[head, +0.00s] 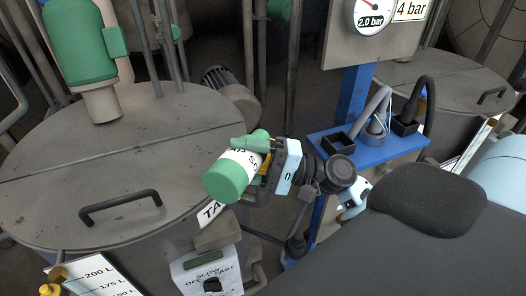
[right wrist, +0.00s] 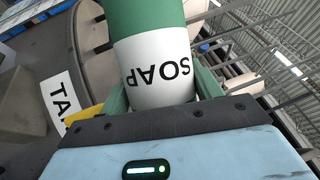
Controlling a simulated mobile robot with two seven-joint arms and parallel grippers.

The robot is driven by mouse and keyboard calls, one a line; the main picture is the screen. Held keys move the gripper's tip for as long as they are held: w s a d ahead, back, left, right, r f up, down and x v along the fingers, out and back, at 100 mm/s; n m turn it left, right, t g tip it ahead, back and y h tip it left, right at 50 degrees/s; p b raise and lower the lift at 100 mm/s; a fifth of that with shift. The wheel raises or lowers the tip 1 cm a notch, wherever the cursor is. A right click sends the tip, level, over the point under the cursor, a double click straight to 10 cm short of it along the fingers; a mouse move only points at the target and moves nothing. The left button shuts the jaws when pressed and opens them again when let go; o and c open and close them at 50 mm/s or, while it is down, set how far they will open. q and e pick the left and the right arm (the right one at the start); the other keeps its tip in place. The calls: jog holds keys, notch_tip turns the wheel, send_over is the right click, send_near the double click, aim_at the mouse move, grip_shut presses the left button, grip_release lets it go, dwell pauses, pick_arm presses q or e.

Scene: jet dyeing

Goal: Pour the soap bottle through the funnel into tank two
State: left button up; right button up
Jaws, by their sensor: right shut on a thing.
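The soap bottle (head: 229,178) is green with a white SOAP label and lies tilted in my right gripper (head: 258,156), above the right front edge of a grey tank lid (head: 150,150). In the right wrist view the soap bottle (right wrist: 155,75) sits between the green fingers of my right gripper (right wrist: 165,98), its label upside down. The gripper is shut on it. The tank's sign (head: 212,211) is partly hidden and reads only "TA", so I cannot tell its number. I cannot make out a funnel. My left gripper is not in view.
The lid has a black handle (head: 120,205) and a green motor (head: 80,40). A control box (head: 206,272) is below the bottle. A blue stand (head: 352,150) with dark sockets and hoses is to the right, under a pressure gauge (head: 369,16). Another lidded tank (head: 440,88) stands behind.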

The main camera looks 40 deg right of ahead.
jog(key=shift+d+m+t, duration=0.15)
jog(key=shift+m+t, duration=0.25)
jog(key=shift+m, duration=0.5)
dwell(0.3)
jog(key=shift+w+r, duration=0.1)
jog(key=shift+w, duration=0.05)
